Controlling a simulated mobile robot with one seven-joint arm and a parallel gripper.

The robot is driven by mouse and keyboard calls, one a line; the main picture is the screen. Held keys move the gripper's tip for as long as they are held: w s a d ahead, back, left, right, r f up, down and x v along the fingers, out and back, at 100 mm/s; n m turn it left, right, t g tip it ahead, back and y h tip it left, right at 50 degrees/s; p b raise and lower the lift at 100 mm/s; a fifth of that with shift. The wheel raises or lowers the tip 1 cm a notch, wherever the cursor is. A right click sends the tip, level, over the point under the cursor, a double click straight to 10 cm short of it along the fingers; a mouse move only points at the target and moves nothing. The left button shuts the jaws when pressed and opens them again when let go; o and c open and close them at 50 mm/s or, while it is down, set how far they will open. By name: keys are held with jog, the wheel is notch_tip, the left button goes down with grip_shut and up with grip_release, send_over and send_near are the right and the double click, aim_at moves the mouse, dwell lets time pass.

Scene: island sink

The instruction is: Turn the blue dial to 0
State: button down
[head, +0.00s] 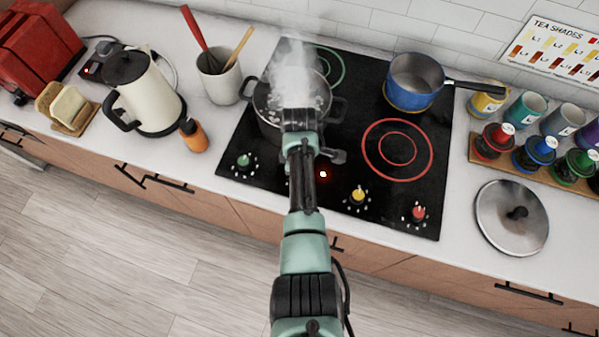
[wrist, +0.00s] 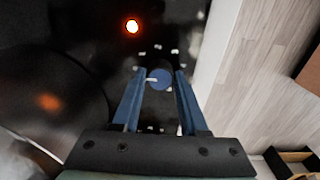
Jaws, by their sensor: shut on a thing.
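The blue dial (wrist: 160,79) shows in the wrist view as a round knob on the black cooktop, with a white pointer line toward the picture's left. My gripper (wrist: 161,74) has one finger on each side of the dial and is shut on it. Small white marks lie around the dial, some hidden by the fingers; I cannot read them. In the head view my arm hides the blue dial. The green dial (head: 243,161), yellow dial (head: 358,195) and red dial (head: 418,213) show along the cooktop's front edge.
A steaming black pot (head: 262,100) stands close behind my gripper. A red light (head: 323,174) glows on the cooktop. A blue saucepan (head: 415,82) stands at the back right. A lid (head: 512,218) lies on the right counter; a kettle (head: 148,95) stands on the left.

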jog(key=shift+w, duration=0.1)
jog(key=shift+c, duration=2.2)
grip_release()
jog(key=shift+r, duration=0.1)
notch_tip(320, 180, up, 13)
jog(key=b, duration=0.1)
